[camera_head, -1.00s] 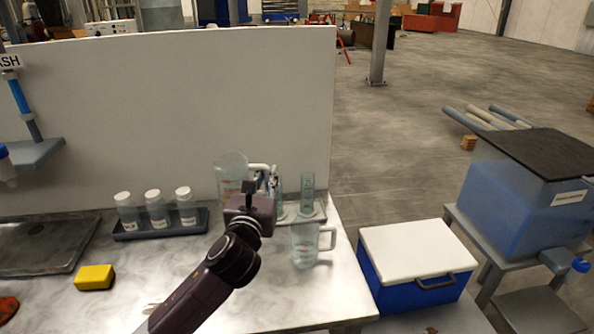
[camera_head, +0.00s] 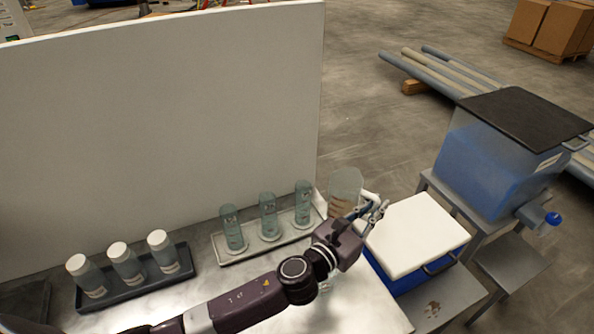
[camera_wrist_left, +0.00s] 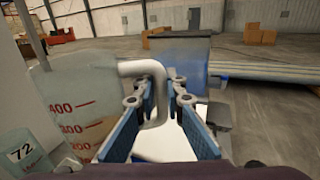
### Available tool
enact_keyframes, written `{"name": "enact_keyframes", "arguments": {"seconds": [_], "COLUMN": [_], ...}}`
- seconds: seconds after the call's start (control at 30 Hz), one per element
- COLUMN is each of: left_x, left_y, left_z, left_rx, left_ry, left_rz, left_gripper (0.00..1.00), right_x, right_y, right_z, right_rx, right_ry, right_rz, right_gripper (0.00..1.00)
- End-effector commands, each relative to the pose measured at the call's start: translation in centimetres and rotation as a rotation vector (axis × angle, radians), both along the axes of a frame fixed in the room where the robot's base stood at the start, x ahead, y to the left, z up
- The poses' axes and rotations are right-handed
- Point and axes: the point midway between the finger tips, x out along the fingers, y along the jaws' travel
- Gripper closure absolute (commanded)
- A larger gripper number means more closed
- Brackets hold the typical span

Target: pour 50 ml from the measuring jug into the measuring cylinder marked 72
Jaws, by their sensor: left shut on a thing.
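My left gripper (camera_head: 372,216) is shut on the handle of the clear measuring jug (camera_head: 345,187) and holds it raised, right of the cylinder row. In the left wrist view the jug (camera_wrist_left: 75,95) is near upright, with red marks and a brownish tint low down; the liquid level is unclear. The cylinder marked 72 (camera_wrist_left: 22,155) shows at lower left there, beside the jug. In the head view a left cylinder (camera_head: 233,232), a middle one (camera_head: 268,218) and a right one (camera_head: 303,205) stand upright on a pale tray (camera_head: 225,259); their labels are unreadable. My right gripper is out of view.
Three white-capped bottles (camera_head: 127,264) stand in a dark tray (camera_head: 141,297) at left. A white panel (camera_head: 160,130) rises behind the bench. A white-lidded blue cooler (camera_head: 415,230) and a blue tank (camera_head: 492,150) stand at right. My arm crosses the bench front.

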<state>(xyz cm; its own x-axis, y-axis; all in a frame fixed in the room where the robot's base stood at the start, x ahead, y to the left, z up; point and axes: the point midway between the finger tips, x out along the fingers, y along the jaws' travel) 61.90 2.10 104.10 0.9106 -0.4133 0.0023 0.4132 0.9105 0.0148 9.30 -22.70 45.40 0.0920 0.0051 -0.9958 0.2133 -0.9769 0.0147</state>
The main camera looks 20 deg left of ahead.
Motion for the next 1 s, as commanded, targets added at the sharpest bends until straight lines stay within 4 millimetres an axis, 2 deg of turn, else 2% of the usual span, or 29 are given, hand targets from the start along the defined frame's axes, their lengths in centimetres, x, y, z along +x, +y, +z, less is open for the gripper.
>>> {"name": "enact_keyframes", "arguments": {"seconds": [0.17,0.57,0.93,1.0], "left_x": [-0.5,-0.5,-0.3,-0.1], "left_y": [-1.2,-0.9,0.2,0.7], "left_z": [-0.2,-0.2,0.4,-0.3], "left_rx": [0.002,-0.020,-0.184,-0.228], "left_ry": [0.001,0.007,0.045,0.059], "left_rz": [-0.030,-0.030,-0.032,-0.030], "left_gripper": [1.00,1.00,1.00,1.00], "right_x": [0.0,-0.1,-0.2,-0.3], "right_y": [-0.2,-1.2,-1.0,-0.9], "right_z": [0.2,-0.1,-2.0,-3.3], "right_rx": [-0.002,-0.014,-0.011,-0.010], "right_ry": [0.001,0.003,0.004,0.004], "right_rz": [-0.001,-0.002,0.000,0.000], "right_gripper": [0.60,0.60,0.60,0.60]}}
